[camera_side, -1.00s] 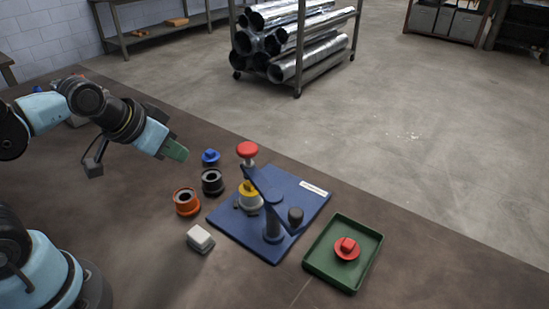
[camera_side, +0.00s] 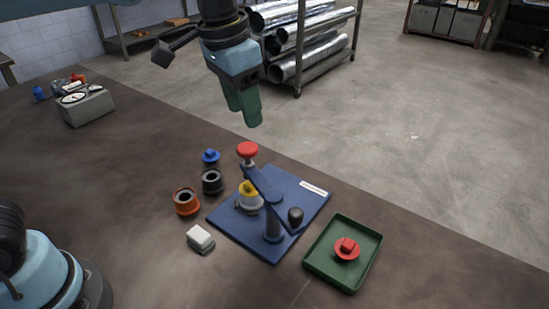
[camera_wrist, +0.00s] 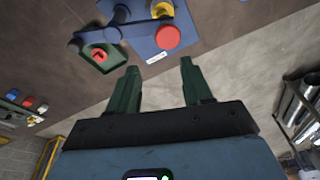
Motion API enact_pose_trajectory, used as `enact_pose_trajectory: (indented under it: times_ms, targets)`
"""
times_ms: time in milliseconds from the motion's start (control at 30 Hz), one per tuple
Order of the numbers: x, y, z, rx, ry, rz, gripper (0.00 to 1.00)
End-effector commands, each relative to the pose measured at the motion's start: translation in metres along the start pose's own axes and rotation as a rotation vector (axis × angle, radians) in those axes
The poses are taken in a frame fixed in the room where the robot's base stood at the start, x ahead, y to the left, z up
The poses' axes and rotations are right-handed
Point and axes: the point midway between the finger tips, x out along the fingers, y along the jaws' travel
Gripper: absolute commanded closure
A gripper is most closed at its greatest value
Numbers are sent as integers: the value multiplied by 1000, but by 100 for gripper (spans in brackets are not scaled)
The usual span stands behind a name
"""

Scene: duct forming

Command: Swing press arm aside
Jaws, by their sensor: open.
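The blue press arm (camera_side: 267,187) sits on a post (camera_side: 273,228) on the blue base plate (camera_side: 310,200). A red knob (camera_side: 248,150) tops its far end, and a dark knob (camera_side: 296,215) stands at its near end. The arm's far end lies over a yellow-and-white part (camera_side: 249,193) on the plate. My gripper (camera_side: 250,119) has green fingers and hangs above and behind the red knob, apart from it. In the wrist view my gripper (camera_wrist: 160,72) is open and empty, and the red knob (camera_wrist: 168,37) lies beyond the fingertips.
A green tray (camera_side: 318,272) with a red part (camera_side: 347,249) stands right of the plate. An orange ring (camera_side: 187,202), a black ring (camera_side: 212,182), a blue part (camera_side: 210,156) and a white block (camera_side: 200,239) stand left. A grey device (camera_side: 86,106) stands farther left.

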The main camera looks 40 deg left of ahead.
Motion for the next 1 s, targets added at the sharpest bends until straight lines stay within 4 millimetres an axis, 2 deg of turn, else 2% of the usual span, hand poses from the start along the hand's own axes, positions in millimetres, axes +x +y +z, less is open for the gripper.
enact_pose_trajectory:
  times_ms: [100,300,467,600,800,1000]
  targets:
    - [-8,27,-24,79,-92,11,50]
    - [-13,74,-48,205,-248,15,50]
    - [-12,114,-56,305,-372,7,50]
    - [-8,145,-55,380,-467,-7,50]
    - [-5,168,-49,440,-546,-22,50]
    - [-2,172,-46,451,-562,-26,50]
